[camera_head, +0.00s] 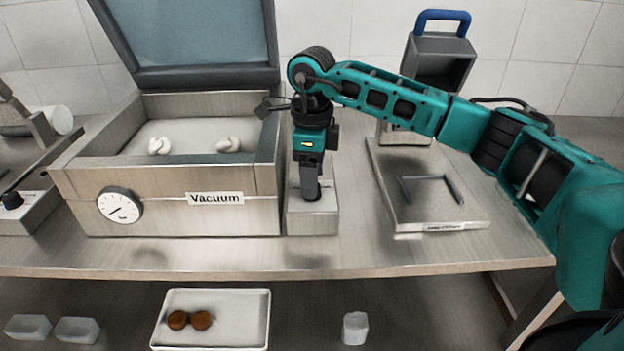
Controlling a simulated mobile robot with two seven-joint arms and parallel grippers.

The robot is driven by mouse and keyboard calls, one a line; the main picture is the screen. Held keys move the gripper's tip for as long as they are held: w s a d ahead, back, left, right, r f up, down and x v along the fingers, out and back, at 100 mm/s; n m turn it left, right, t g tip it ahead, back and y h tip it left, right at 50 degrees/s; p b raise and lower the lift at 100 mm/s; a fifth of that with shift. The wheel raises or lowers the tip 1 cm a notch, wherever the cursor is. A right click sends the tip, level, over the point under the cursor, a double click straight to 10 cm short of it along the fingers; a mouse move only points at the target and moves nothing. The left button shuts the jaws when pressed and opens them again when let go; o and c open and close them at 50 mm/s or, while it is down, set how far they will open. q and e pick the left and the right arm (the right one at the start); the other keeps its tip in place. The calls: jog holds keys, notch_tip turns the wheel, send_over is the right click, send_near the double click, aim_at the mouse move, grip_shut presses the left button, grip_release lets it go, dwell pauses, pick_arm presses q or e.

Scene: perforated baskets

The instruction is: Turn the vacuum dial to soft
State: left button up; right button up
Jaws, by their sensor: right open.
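The vacuum machine (170,215) is a steel box with a "Vacuum" label (215,198) on its front and its lid (190,40) raised. A round white gauge (120,205) with a dark pointer sits at the left of its front. A small steel block (312,221) stands against the machine's right side. My right gripper (311,186) points straight down over this block, its dark fingertips at or just above its top. The fingers hide most of any dial there, so I cannot tell its setting or whether they touch it. My left gripper is out of view.
Two white pieces (228,145) lie in the open chamber. A steel plate with a dark frame (430,188) and a blue-handled device (440,50) stand at right. A white tray (262,320) with two brown items (190,320) is on the lower shelf. The counter front is clear.

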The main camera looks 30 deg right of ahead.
notch_tip(320, 180, up, 11)
dwell(0.3)
dwell(0.5)
